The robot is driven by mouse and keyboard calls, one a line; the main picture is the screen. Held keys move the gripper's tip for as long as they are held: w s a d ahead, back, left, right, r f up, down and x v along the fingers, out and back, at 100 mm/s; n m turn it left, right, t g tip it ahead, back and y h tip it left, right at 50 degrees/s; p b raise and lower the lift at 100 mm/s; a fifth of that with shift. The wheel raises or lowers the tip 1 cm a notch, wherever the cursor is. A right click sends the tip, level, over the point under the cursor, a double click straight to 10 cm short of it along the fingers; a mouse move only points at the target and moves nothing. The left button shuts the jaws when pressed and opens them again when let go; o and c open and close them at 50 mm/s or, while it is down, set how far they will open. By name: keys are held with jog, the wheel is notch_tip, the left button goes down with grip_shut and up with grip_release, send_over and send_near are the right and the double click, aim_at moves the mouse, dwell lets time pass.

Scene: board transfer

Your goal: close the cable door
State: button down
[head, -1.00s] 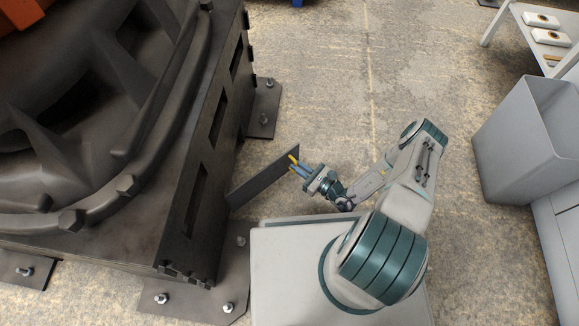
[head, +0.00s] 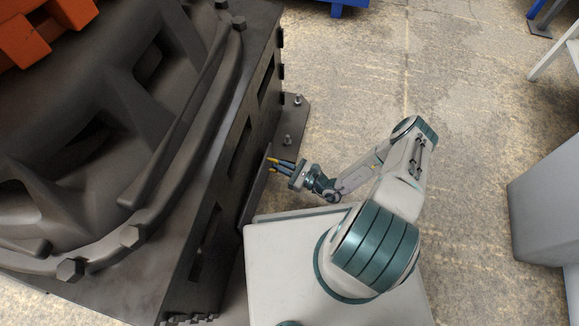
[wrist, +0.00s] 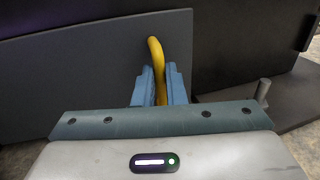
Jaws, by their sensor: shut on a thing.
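The cable door is a flat dark grey panel (head: 256,188) beside the side wall of the large dark machine base. In the head view it lies nearly along that wall; whether it is flush I cannot tell. It fills the left of the wrist view (wrist: 80,75), its free edge standing in front of a darker wall. Its handle is a yellow bar (wrist: 155,52). My gripper (head: 277,165) is shut on the handle, with its blue fingers on both sides of the bar in the wrist view (wrist: 160,82). The door's hinge side is not clear.
The machine base (head: 215,215) takes up the left, with a bolted foot plate (head: 291,122) by the door's far end. A grey bin (head: 545,210) stands at the right.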

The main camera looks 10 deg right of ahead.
jog(key=shift+w+a+r+n+g, duration=0.1)
jog(key=shift+w+a+n+g, duration=0.1)
jog(key=shift+w, duration=0.35)
jog(key=shift+w+a+n+g, duration=0.1)
jog(key=shift+w+a+n, duration=0.1)
jog(key=shift+w, duration=0.35)
jog(key=shift+a, duration=0.1)
jog(key=c, duration=1.5)
grip_release()
jog(key=shift+s+a, duration=0.15)
